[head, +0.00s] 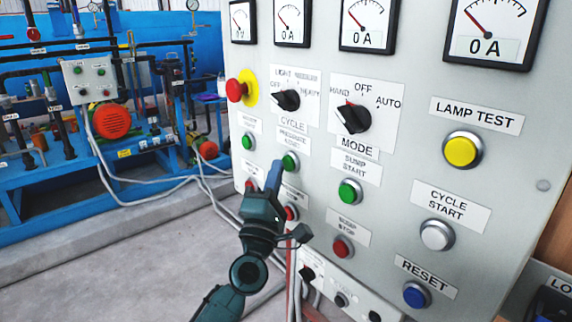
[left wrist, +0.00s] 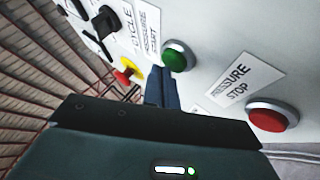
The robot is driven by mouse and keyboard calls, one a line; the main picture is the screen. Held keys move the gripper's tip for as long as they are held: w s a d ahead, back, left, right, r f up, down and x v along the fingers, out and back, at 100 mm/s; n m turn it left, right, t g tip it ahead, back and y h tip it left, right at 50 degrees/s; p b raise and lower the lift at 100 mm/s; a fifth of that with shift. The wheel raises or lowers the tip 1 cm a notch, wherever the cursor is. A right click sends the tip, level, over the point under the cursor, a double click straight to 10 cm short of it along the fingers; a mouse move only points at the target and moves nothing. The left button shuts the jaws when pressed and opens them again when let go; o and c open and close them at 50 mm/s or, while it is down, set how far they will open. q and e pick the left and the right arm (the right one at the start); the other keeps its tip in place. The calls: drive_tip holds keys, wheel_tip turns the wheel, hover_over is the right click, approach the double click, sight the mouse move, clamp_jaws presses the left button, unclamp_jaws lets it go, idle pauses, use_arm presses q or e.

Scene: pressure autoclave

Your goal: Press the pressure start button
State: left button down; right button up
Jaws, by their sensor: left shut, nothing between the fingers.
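The pressure start button (head: 290,162) is green with a silver ring, under a "PRESSURE START" label (head: 293,139) on the grey control panel. In the left wrist view the green button (left wrist: 178,55) is just beyond my fingertips. My left gripper (head: 274,167) is shut and empty, its blue fingertips just left of and below the button in the head view. In the left wrist view the fingers (left wrist: 161,72) point up at the button's lower left; I cannot tell whether they touch it. My right gripper is not in view.
The red pressure stop button (left wrist: 272,117) is below the green one. A red emergency knob (head: 236,90), selector knobs (head: 352,118), another green button (head: 248,141) and the sump start button (head: 350,192) are nearby. Open floor lies left of the panel.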

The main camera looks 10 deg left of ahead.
use_arm(q)
drive_tip(key=shift+w+d, duration=0.25)
drive_tip(key=shift+w, duration=0.1)
idle(0.5)
drive_tip(key=shift+s, duration=0.1)
drive_tip(key=shift+s+a, duration=0.5)
drive_tip(key=shift+s, duration=0.1)
drive_tip(key=s+a+p, duration=0.1)
drive_tip(key=s, duration=0.1)
drive_tip(key=s+a, duration=0.2)
drive_tip(key=shift+p, duration=0.35)
idle(0.6)
